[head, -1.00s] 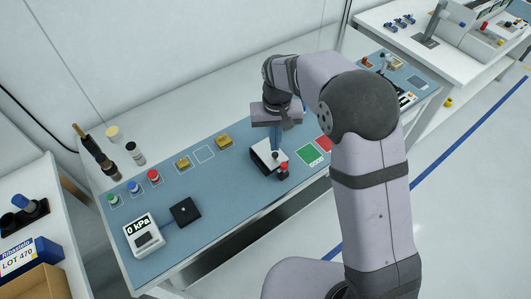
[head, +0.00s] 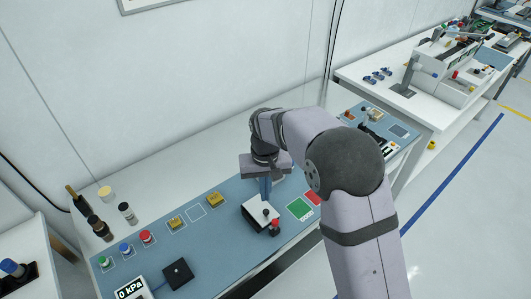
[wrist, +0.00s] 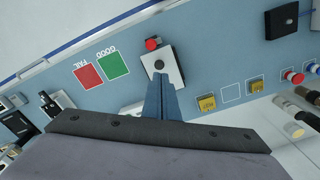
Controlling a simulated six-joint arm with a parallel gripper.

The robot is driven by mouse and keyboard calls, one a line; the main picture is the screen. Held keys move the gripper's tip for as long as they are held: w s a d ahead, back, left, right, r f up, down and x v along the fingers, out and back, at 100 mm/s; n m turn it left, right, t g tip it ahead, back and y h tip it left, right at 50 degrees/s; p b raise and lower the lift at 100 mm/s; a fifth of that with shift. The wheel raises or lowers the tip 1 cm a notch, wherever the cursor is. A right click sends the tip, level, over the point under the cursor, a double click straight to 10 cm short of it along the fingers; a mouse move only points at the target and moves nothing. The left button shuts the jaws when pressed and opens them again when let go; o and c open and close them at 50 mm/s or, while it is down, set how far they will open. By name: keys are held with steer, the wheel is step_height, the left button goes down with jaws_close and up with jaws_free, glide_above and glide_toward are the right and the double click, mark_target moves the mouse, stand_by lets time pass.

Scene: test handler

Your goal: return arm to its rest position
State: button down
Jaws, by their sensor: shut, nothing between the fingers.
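My gripper (head: 266,192) is shut and empty, pointing down over the blue mat (head: 222,235) in the head view. Its blue-grey fingers also show in the wrist view (wrist: 161,82), together and with nothing between them. They are at the white-topped box (head: 256,216) with black sides and a red knob (head: 275,225). In the wrist view the fingertips overlap the near edge of this box (wrist: 172,65). I cannot tell whether they touch it. My arm reaches from the lower right of the head view to the bench.
Green (head: 299,208) and red (head: 313,198) pads lie right of the box. Yellow sockets (head: 175,222), coloured capped pieces (head: 125,249), a black block (head: 178,275) and a 0 kPa gauge (head: 130,290) stand left. Dark bottles (head: 100,228) stand at the back left. Air above the mat looks clear.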

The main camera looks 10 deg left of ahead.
steer(key=shift+s+d+f+n, duration=0.15)
steer(key=shift+f+n, duration=0.15)
steer(key=shift+f, duration=0.15)
steer(key=shift+s+f+n, duration=0.15)
steer(key=shift+f+n, duration=0.15)
steer(key=shift+f, duration=0.15)
steer(key=s+d+f+g, duration=0.1)
steer(key=s+d+f, duration=0.1)
steer(key=s+d, duration=0.3)
steer(key=s+d+f+g, duration=0.1)
steer(key=s+d+f, duration=0.1)
steer(key=s, duration=0.5)
steer(key=s+d+r+m, duration=0.2)
steer(key=s+d+r, duration=0.2)
steer(key=s+d, duration=0.6)
steer(key=w+d+r, duration=0.1)
steer(key=d+r+m+t, duration=0.1)
steer(key=w+d+r+m+t, duration=0.1)
steer(key=d, duration=0.1)
steer(key=shift+w+r, duration=0.25)
steer(key=shift+w, duration=0.05)
steer(key=shift+a, duration=0.1)
